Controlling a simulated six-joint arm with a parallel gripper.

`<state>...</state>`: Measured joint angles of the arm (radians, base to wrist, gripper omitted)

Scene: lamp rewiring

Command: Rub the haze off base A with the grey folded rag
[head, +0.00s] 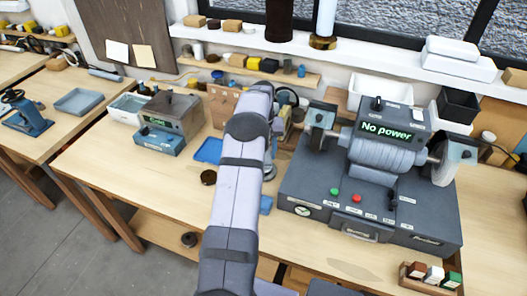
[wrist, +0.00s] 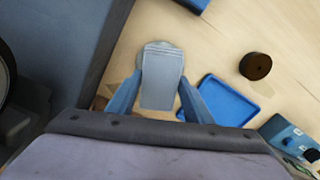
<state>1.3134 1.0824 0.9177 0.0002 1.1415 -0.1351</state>
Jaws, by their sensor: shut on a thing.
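My gripper (wrist: 160,98) is shut on the grey folded rag (wrist: 161,76), which shows between its two blue fingers in the wrist view. The rag points down toward the bench. A pale round thing (wrist: 139,60) peeks out around the rag's far end. It may be base A, but I see no label, and I cannot tell whether the rag touches it. In the head view my arm hides the rag and most of the gripper.
A large grey machine (head: 365,205) reading "No power" stands close on the right. A blue tray (wrist: 232,101) and a dark round puck (wrist: 255,66) lie beside the gripper. A grey unit (head: 172,112) stands at the left. The front left bench top is clear.

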